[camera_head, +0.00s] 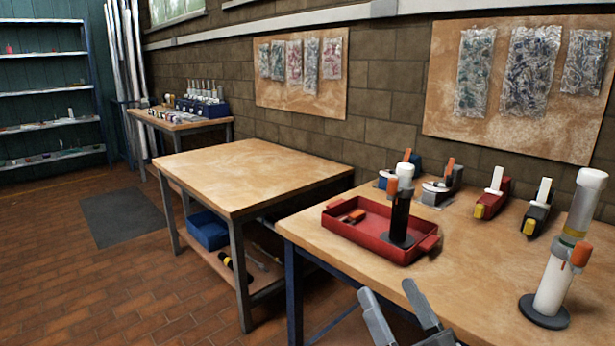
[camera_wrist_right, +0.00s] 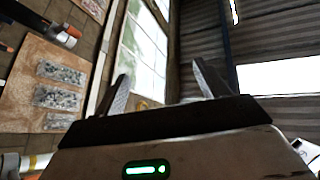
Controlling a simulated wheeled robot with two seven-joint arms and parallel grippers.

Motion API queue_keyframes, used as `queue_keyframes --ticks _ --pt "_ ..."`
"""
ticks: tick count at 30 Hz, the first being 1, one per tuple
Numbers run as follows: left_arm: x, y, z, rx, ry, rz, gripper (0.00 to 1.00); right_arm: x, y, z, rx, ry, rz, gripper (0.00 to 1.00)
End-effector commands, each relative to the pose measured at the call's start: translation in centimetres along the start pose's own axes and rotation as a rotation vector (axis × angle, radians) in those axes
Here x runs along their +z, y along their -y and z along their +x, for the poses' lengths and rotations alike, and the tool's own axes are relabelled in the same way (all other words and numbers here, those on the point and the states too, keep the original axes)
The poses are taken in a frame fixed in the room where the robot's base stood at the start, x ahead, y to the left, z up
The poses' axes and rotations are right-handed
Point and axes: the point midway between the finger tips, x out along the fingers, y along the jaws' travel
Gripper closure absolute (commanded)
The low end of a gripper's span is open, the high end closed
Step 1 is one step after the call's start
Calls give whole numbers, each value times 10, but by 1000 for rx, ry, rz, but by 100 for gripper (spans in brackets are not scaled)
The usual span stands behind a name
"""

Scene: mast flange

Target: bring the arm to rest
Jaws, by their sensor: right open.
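My right gripper (camera_head: 387,292) shows at the bottom of the head view, in front of the near wooden table (camera_head: 345,255). Its two grey fingers are apart with nothing between them. The right wrist view also shows the gripper (camera_wrist_right: 160,82) open and empty, with the window, roof and wall panels behind it. A white mast (camera_head: 556,275) stands upright on a round black base at the table's right side, with an orange part near its top. It is to the right of my gripper and apart from it. My left gripper is not in view.
A red tray (camera_head: 348,238) holds a black post (camera_head: 400,215) with a white top. Several small red, black and grey tools stand along the table's back. A second wooden table (camera_head: 250,172) is to the left, mostly bare on top. The table between tray and mast is clear.

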Motion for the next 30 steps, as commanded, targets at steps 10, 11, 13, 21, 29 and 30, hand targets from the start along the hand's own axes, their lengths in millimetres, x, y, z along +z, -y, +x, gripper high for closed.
queue_keyframes --ticks 10,11,13,21,29,30 --pt "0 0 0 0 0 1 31 105 -32 -127 313 567 -112 27" --pt "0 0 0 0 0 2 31 115 -32 -144 329 638 -120 27" --pt "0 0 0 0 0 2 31 133 -27 -182 349 791 -137 27" --pt "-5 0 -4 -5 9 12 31 150 -10 -244 335 1064 -166 27" --pt "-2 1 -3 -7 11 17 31 153 -11 -246 335 1064 -171 27" --pt "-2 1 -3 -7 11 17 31 153 -11 -246 335 1064 -171 27"
